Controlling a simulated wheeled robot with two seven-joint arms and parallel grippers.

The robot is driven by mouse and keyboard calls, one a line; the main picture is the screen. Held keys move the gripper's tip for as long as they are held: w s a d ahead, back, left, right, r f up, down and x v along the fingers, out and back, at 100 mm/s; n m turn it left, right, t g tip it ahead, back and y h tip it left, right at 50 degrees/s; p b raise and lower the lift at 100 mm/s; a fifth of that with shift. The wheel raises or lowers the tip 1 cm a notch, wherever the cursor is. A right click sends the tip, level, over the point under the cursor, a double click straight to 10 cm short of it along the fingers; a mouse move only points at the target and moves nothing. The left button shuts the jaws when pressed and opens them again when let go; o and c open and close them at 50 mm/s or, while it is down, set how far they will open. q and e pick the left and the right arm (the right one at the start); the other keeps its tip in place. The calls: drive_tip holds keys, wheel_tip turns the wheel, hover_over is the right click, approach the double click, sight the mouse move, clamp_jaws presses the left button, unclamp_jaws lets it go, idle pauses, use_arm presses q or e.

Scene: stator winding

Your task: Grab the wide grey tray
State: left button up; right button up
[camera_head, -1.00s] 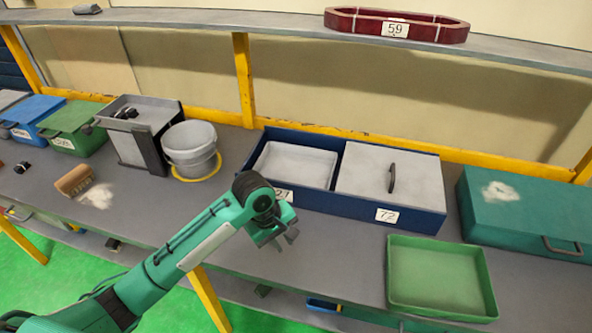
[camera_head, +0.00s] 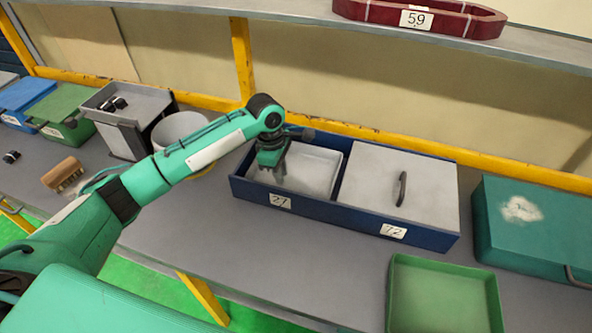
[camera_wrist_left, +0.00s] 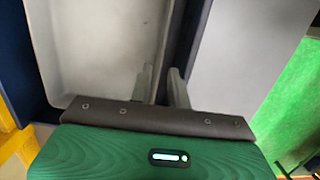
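The wide grey tray (camera_head: 318,172) sits in the left compartment of the blue box (camera_head: 328,211), above the label 27. My left gripper (camera_head: 270,181) points down at the tray's left part and hides some of it. In the left wrist view the tray (camera_wrist_left: 98,45) fills the left side. The left gripper's fingers (camera_wrist_left: 162,78) stand apart near the tray's long side wall, one on the inner side and one toward the dark gap. I cannot tell whether they touch the wall. My right gripper is not in view.
A grey lid with a dark handle (camera_head: 421,185) covers the right compartment, labelled 72. A green tray (camera_head: 440,295) lies in front, and a teal case (camera_head: 540,225) stands at the right. A grey bucket (camera_head: 178,128) is partly behind my arm. A shelf (camera_head: 300,21) runs above.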

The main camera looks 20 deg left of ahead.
use_arm(q)
drive_tip(key=shift+w+d+f, duration=0.15)
drive_tip(key=shift+d+f, duration=0.05)
drive_tip(key=shift+f, duration=0.9)
drive_tip(key=shift+f+p, duration=0.4)
drive_tip(key=shift+f, duration=0.1)
drive_tip(key=f, duration=0.2)
drive_tip(key=f+p, duration=0.1)
drive_tip(key=shift+s+d+f, duration=0.25)
drive_tip(key=shift+d+f, duration=0.05)
drive_tip(key=shift+f, duration=0.4)
clamp_jaws()
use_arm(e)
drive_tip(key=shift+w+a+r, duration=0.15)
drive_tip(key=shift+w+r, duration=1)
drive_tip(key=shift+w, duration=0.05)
